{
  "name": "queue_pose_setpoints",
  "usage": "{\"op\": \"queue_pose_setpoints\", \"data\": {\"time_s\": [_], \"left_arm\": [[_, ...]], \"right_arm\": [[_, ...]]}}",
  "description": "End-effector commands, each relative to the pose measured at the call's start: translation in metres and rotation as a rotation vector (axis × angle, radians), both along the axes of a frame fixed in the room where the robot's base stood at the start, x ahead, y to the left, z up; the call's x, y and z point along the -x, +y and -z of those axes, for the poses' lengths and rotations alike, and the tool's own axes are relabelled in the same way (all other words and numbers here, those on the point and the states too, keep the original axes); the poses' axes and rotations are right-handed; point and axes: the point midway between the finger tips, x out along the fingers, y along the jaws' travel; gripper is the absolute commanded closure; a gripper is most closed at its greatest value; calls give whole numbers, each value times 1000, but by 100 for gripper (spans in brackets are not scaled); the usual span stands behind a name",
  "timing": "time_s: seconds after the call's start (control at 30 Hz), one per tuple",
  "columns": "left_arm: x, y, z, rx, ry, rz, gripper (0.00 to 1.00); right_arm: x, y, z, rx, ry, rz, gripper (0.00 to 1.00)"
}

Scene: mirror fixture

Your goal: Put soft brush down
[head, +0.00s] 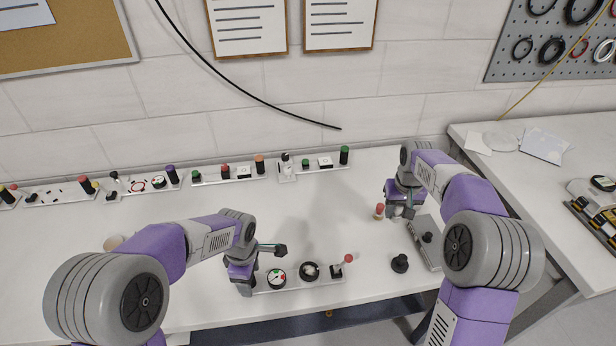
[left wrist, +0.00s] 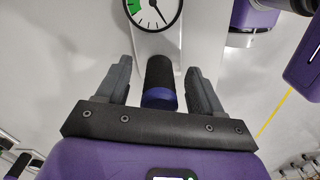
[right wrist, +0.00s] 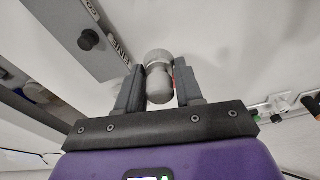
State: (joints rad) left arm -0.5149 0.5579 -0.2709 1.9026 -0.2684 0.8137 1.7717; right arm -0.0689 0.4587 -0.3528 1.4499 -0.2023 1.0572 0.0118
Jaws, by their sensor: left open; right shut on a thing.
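My right gripper (head: 402,211) is shut on a grey, round-knobbed piece (right wrist: 159,82), which I take to be the soft brush. In the right wrist view it stands between both fingers, with a wider grey end beyond them. The head view mostly hides it behind the gripper, and I cannot tell whether it touches the table. A grey labelled holder (right wrist: 88,22) with a black knob lies beside it; it also shows in the head view (head: 419,228). My left gripper (left wrist: 157,75) is open, its fingers either side of a black-and-purple handle (left wrist: 159,78), apparently not touching it.
A red-topped tan piece (head: 379,211) stands just left of my right gripper. A black knobbed piece (head: 400,263) stands near the front edge. A panel with a dial (head: 277,278) lies by my left gripper. Several panels (head: 233,174) line the back. The middle table is clear.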

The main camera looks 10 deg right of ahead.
Motion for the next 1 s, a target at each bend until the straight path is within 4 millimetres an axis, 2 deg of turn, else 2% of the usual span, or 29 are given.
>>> {"op": "queue_pose_setpoints", "data": {"time_s": [0.67,1.0], "left_arm": [[0,0,0,0,0,0,33],[0,0,0,0,0,0,33]], "right_arm": [[0,-1,-1,1,1,9,98],[1,0,45,0,4,9,98]]}}
